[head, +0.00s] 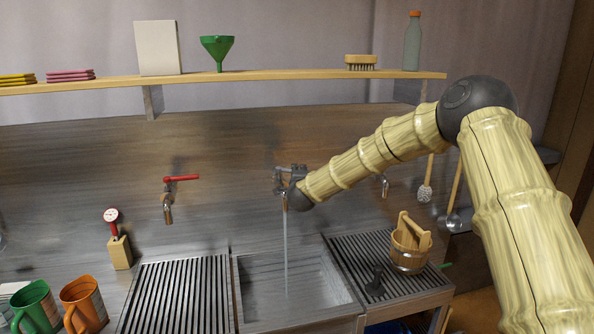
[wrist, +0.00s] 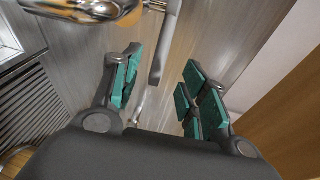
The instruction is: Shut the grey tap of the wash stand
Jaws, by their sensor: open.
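The middle tap (head: 284,199) is on the back panel over the sink, and a stream of water (head: 286,245) runs from it. My gripper (head: 290,173) is at this tap in the head view and covers most of its upper part. In the wrist view my gripper (wrist: 162,62) is open, with teal pads on both fingers. A grey bar, seemingly the tap's lever (wrist: 158,70), reaches down between the fingers with gaps on both sides. A shiny rounded metal part, likely the spout (wrist: 85,8), shows at the top left. Whether anything touches the fingers is unclear.
A red-lever tap (head: 168,205) is to the left, and another tap (head: 384,186) to the right, partly behind my arm. The sink (head: 250,285) lies below between slatted drainers. A wooden bucket (head: 410,258) stands on the right drainer. A shelf (head: 280,76) runs above.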

